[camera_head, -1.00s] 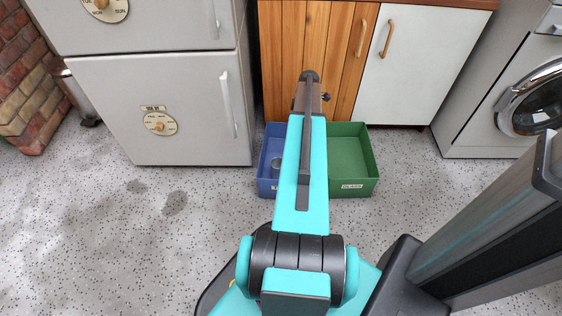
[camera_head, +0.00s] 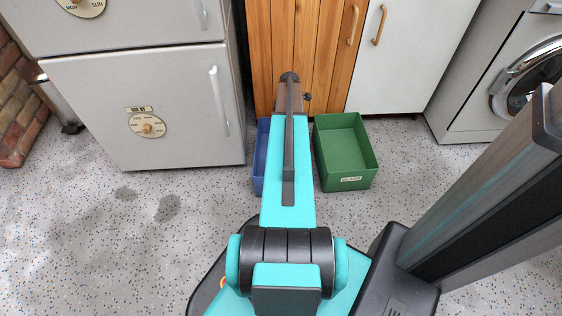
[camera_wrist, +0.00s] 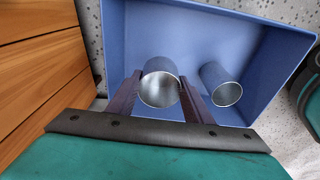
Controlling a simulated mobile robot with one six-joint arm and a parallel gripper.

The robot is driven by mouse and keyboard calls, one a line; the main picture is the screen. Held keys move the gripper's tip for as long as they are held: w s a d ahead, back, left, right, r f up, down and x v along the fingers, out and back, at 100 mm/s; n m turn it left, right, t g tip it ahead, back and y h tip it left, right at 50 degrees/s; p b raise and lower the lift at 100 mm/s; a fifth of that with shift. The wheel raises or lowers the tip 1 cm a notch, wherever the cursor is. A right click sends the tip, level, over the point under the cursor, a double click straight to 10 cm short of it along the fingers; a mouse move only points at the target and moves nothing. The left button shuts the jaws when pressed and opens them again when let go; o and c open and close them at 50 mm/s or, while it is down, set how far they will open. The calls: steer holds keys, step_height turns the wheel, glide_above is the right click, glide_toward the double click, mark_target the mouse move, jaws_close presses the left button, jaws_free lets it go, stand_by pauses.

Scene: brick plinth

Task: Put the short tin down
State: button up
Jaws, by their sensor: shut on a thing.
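My gripper (camera_wrist: 161,76) is shut on a metal tin (camera_wrist: 160,91), probably the short tin, with one dark finger on each side of it. The tin's round end faces the wrist camera. It is over or inside the blue bin (camera_wrist: 135,22); I cannot tell whether it touches the bin's floor. A second, narrower metal tin (camera_wrist: 221,88) is in the blue bin to the right, apart from the held one. In the head view the blue bin (camera_head: 260,158) shows only as a strip beside my arm, which hides my gripper and both tins.
A green bin (camera_head: 329,182) with a label stands right of the blue one. Wooden (camera_head: 293,45) and white (camera_head: 392,65) cabinet doors are behind. A grey fridge (camera_head: 135,90) is at left, a washing machine (camera_head: 490,90) at right. Speckled floor is clear at front left.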

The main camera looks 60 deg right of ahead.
steer(key=shift+f+b, duration=1.05)
steer(key=shift+f, duration=1.4)
steer(key=shift+f, duration=0.1)
steer(key=shift+f+b, duration=1.15)
steer(key=shift+f, duration=1.3)
steer(key=o, duration=1.1)
steer(key=shift+f, duration=0.1)
steer(key=r+p, duration=0.1)
steer(key=r, duration=0.3)
steer(key=s+r+p, duration=0.1)
steer(key=r+p, duration=0.1)
steer(key=r, duration=0.2)
steer(key=r+p, duration=0.2)
steer(key=r, duration=0.2)
steer(key=shift+s+d+r, duration=0.1)
steer(key=shift+s+d, duration=0.1)
steer(key=shift+d, duration=0.2)
